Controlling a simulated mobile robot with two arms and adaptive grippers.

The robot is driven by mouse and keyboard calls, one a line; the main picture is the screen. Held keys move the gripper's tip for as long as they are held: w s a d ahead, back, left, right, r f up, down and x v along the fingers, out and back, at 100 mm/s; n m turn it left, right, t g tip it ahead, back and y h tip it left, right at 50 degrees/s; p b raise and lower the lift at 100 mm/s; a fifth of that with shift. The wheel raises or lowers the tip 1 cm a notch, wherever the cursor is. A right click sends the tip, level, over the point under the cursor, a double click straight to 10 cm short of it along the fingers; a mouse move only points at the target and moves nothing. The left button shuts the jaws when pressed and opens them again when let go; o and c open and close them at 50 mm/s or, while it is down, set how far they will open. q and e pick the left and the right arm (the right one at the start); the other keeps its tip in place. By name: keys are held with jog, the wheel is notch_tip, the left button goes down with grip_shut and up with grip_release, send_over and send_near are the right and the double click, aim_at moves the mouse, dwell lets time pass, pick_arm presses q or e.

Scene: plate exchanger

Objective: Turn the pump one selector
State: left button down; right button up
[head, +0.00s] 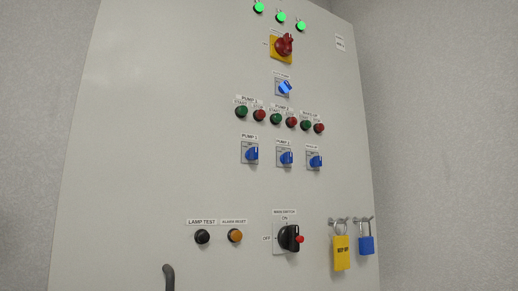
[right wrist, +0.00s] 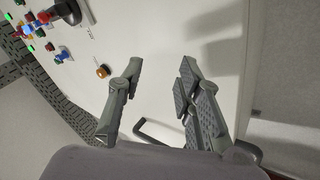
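The pump 1 selector (head: 251,154) is a blue knob on a pale square plate, under a PUMP 1 label, at the left of a row of three on the grey cabinet door (head: 150,130) in the head view. The small lettering around the knob is too small to read. My right gripper (right wrist: 161,68) shows only in the right wrist view. Its two fingers are spread with nothing between them, in front of a bare part of the pale panel. I cannot pick out the pump 1 selector for sure in that view. My left gripper is in neither view.
Green and red buttons (head: 242,111) sit above the selectors. Below are a black lamp test button (head: 202,236), an orange alarm reset button (head: 235,235) and the main switch (head: 289,238). A yellow tag (head: 342,253) and a blue padlock (head: 366,245) hang at the right.

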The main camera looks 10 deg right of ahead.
aim_at(256, 148)
jog(key=s+a+r+n+g+y, duration=0.3)
jog(key=a+r+n+g, duration=0.15)
jog(key=r+n, duration=0.4)
jog(key=s+a+r+n+g+y, duration=0.35)
jog(key=r+n+g, duration=0.3)
jog(key=n, duration=0.35)
jog(key=s+a+r+n+g+y, duration=0.3)
jog(key=s+a+r+n+g, duration=0.15)
jog(key=r+n, duration=0.4)
jog(key=s+d+r+m+t+h, duration=0.2)
jog(key=d+r+t+h, duration=0.35)
jog(key=d+r, duration=0.3)
jog(key=s+d+r+m+t+h, duration=0.2)
jog(key=s+d+r+t+h, duration=0.15)
jog(key=d+r+h, duration=0.45)
jog(key=shift+y, duration=0.4)
jog(key=p+x, duration=0.2)
jog(key=x, duration=0.4)
jog(key=f+p+x, duration=0.1)
jog(key=p+x, duration=0.2)
jog(key=x, duration=0.3)
jog(key=d+p+x, duration=0.1)
jog(key=p+x, duration=0.1)
jog(key=x, duration=0.4)
jog(key=shift+w+f+p, duration=0.15)
jog(key=shift+p, duration=0.25)
jog(key=shift+c, duration=0.3)
grip_shut()
